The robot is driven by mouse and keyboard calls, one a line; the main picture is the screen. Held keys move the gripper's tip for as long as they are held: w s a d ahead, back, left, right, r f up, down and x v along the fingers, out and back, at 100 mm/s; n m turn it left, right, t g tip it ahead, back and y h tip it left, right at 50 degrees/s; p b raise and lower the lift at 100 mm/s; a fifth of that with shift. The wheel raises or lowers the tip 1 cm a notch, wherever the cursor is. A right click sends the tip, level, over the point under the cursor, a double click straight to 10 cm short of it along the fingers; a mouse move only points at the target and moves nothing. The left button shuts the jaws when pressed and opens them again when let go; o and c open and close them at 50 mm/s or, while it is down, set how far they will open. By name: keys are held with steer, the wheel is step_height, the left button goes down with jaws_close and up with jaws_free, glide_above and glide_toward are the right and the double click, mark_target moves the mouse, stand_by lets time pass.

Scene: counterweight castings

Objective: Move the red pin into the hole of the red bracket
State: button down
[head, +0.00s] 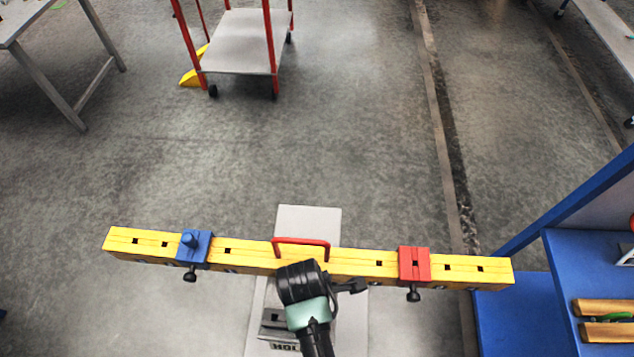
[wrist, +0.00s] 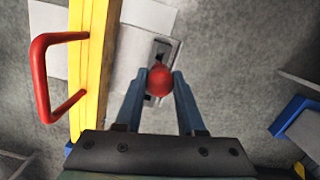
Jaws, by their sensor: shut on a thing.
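The red pin (wrist: 160,80), seen by its round head, is held between the tips of my gripper (wrist: 158,84) in the wrist view. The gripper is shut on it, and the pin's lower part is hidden. In the head view my wrist covers the fingers and the pin. The red bracket (head: 414,263) sits on the right part of the yellow beam (head: 350,262), with a small dark hole in its top. My gripper is to the left of the red bracket, in front of the beam's middle. The bracket does not show in the wrist view.
A blue bracket (head: 194,247) with a blue pin (head: 188,240) sits on the beam's left part. A red handle (head: 301,242) rises from the beam's middle and also shows beside my fingers in the wrist view (wrist: 40,80). A blue bench (head: 560,262) stands at right.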

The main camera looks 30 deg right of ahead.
steer(key=shift+r+p, duration=1.6)
steer(key=shift+r, duration=1.7)
